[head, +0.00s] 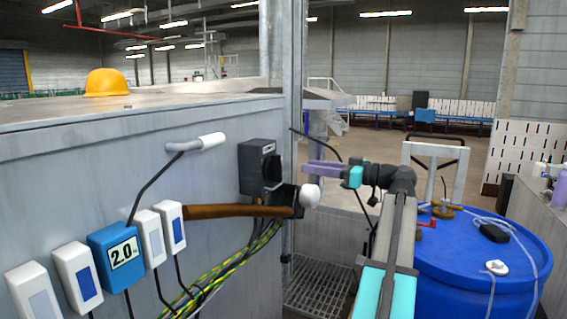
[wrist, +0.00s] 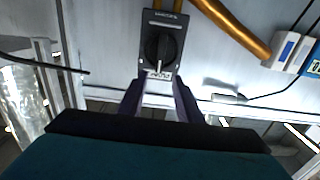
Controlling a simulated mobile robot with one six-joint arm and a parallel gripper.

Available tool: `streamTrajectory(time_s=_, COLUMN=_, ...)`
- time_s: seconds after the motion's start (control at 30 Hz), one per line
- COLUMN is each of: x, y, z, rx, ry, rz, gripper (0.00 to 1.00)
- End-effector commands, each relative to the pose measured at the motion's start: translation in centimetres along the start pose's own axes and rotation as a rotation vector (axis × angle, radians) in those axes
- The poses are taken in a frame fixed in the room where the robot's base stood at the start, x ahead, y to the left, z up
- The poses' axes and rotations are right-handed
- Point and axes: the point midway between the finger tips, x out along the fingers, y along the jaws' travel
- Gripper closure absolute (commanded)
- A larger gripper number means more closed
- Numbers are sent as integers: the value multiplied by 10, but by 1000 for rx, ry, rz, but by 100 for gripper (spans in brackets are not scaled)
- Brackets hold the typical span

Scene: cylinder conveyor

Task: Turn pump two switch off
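A black switch box (head: 258,167) with a protruding rotary knob is mounted near the right end of the grey cabinet wall. In the wrist view the black knob (wrist: 160,48) sits at the middle of the box, its grip bar running roughly up and down the picture. The box's small label is too blurred to read. My gripper (head: 310,167) has purple fingers and is just right of the switch box, pointing at it. In the wrist view my gripper (wrist: 158,90) is open, its fingers apart with nothing between them. The fingertips are short of the knob.
A white-ended lever (head: 309,195) and brown pipe (head: 235,211) lie just below the switch. White boxes and a blue gauge box (head: 118,257) line the wall at left. A yellow helmet (head: 106,82) is on the cabinet top. A blue drum (head: 478,268) stands at right.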

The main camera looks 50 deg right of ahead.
Motion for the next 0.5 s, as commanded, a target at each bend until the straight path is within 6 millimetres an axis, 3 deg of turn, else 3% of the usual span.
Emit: streamTrajectory(time_s=0.5, x=74, y=0, z=-2, rx=0, ry=0, rz=-1, gripper=68)
